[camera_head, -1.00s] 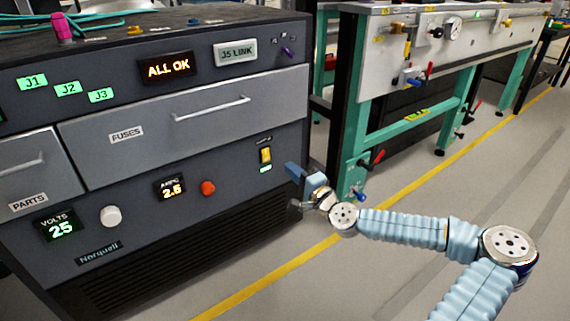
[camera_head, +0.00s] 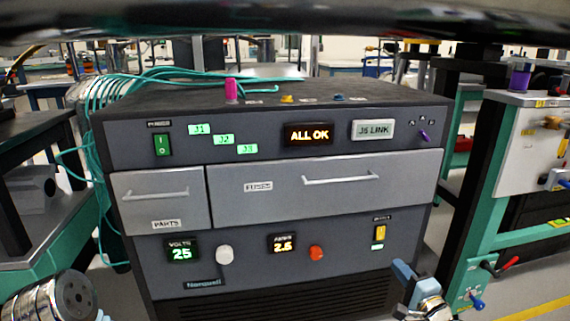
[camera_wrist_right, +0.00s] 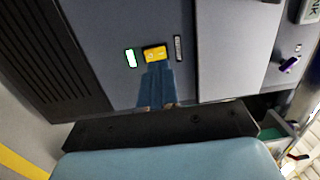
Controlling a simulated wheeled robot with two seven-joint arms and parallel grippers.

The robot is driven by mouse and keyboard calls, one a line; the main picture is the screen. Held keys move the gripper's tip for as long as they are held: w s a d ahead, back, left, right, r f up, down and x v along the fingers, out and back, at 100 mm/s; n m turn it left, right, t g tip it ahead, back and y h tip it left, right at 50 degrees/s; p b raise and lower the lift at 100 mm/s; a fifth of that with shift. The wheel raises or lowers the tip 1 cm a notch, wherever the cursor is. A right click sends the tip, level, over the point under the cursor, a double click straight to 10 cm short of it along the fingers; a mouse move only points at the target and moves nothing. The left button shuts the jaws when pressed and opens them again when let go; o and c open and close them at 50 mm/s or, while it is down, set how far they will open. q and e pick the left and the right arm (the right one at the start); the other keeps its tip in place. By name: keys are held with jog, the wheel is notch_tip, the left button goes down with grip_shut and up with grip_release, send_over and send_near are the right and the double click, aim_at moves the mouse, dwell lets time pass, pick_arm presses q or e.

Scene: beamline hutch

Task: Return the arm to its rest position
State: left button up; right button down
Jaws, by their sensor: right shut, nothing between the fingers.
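My right gripper (camera_head: 402,271) shows at the lower right of the head view, in front of the lower right part of the dark grey power cabinet (camera_head: 345,225). It is shut and empty. In the right wrist view its blue fingers (camera_wrist_right: 157,72) point at the cabinet's front, just below the yellow switch (camera_wrist_right: 155,53); I cannot tell whether they touch it. The yellow switch also shows in the head view (camera_head: 380,233), with a lit green label under it. Most of my right arm is out of the head view. My left gripper is not in view.
The cabinet has two closed drawers (camera_head: 335,180), a lit "ALL OK" display (camera_head: 309,134), a white knob (camera_head: 224,254) and a red knob (camera_head: 316,253). Teal cables hang at its left. A green-framed bench (camera_head: 490,240) stands at the right. A dark bar crosses the top.

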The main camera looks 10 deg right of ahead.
jog(key=s+a+f+n+g+y+p, duration=0.35)
jog(key=a+f+g, duration=0.2)
jog(key=a, duration=0.65)
jog(key=s+a+f+n+g+y+p, duration=0.2)
jog(key=s+a+f+n+g, duration=0.15)
jog(key=a+f, duration=0.55)
jog(key=s+a+f+n+g+p, duration=0.3)
jog(key=s+a+f+n+g, duration=0.15)
jog(key=s+a, duration=0.35)
jog(key=s+d+f+n+g+h+p, duration=0.2)
jog(key=s+d+n+g+h, duration=0.1)
jog(key=s+d, duration=0.3)
jog(key=shift+s+g+h, duration=0.45)
jog(key=shift+s+h, duration=0.1)
jog(key=shift+s, duration=0.6)
